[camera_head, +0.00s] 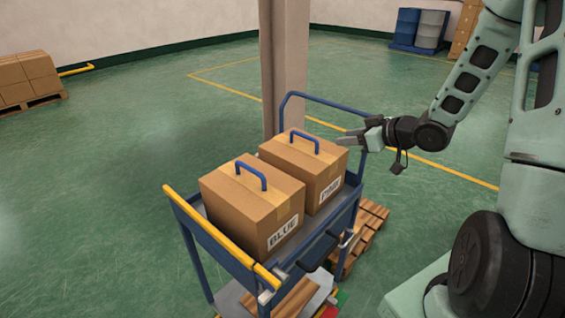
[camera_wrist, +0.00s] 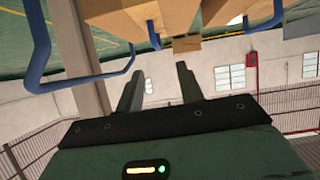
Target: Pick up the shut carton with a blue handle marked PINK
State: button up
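The carton marked PINK (camera_head: 318,180) stands shut on a blue cart, with an upright blue handle (camera_head: 305,139) on its taped top. My gripper (camera_head: 350,141) is just right of this carton, at about handle height, its fingers pointing left towards the handle. It looks apart from the handle. In the wrist view, my gripper (camera_wrist: 158,86) has its two fingers spread with nothing between them. Cardboard (camera_wrist: 112,18) fills the top of that upside-down view; no label shows there, so I cannot tell which carton it is.
A second shut carton marked BLUE (camera_head: 250,208), also with a blue handle, stands close beside it, nearer and to the left. The cart (camera_head: 205,232) has a yellow bar (camera_head: 222,240) and a raised blue rail (camera_head: 325,104). A pillar (camera_head: 284,70) rises behind. Open floor lies left.

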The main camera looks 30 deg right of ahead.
jog(key=d, duration=0.1)
jog(key=p, duration=0.2)
send_near(304, 136)
jog(key=shift+t+y, duration=0.3)
jog(key=x, duration=0.4)
jog(key=shift+w+d+f, duration=0.25)
jog(key=shift+f, duration=0.1)
jog(key=shift+p+x, duration=0.75)
jog(key=shift+x, duration=2.2)
jog(key=shift+f, duration=0.1)
jog(key=shift+d, duration=0.1)
grip_shut()
jog(key=shift+r, duration=0.25)
